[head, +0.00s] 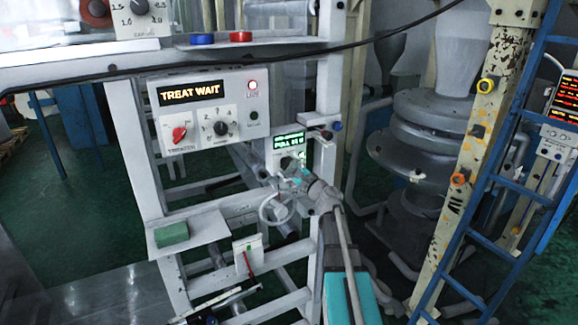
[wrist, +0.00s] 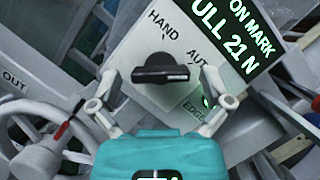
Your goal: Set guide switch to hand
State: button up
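The guide switch is a black knob (wrist: 160,72) on a white panel (wrist: 140,40) marked HAND at upper left, AUTO at upper right and EDGE lower down. Its bar lies nearly level in the wrist view; I cannot tell which mark it points to. My gripper (wrist: 159,76) is open, with one finger on each side of the knob and a gap on both sides.
A green-lit display (wrist: 240,38) reading "ON MARK" and "ULL 21 N" adjoins the switch. A control box (head: 208,108) showing "TREAT WAIT", with a red knob and a black knob, is to the left. A blue ladder (head: 510,150) stands at right. A black cable (head: 330,42) crosses above.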

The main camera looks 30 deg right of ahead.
jog(key=c, duration=0.9)
jog(key=shift+r+n+g+p, duration=0.1)
jog(key=shift+n+g+p, duration=0.2)
jog(key=shift+n, duration=0.3)
jog(key=n+g+p, duration=0.1)
jog(key=n, duration=0.2)
jog(key=shift+d+r+y+p, duration=0.1)
jog(key=shift+r+y+p, duration=0.05)
jog(key=shift+y+p, duration=0.2)
jog(key=n+g+p, duration=0.2)
jog(key=n+p, duration=0.1)
jog(key=n, duration=0.2)
jog(key=shift+n, duration=0.3)
jog(key=n+p, duration=0.1)
jog(key=n, duration=0.1)
jog(key=n+g+h+p, duration=0.1)
jog(key=n+p, duration=0.1)
jog(key=shift+r+g, duration=0.1)
jog(key=shift+g, duration=0.2)
jog(key=n+g+h+p, duration=0.1)
jog(key=n+p, duration=0.1)
jog(key=n, duration=0.1)
jog(key=shift+h, duration=0.35)
jog(key=shift+f+n, duration=0.2)
jog(key=shift+n, duration=0.1)
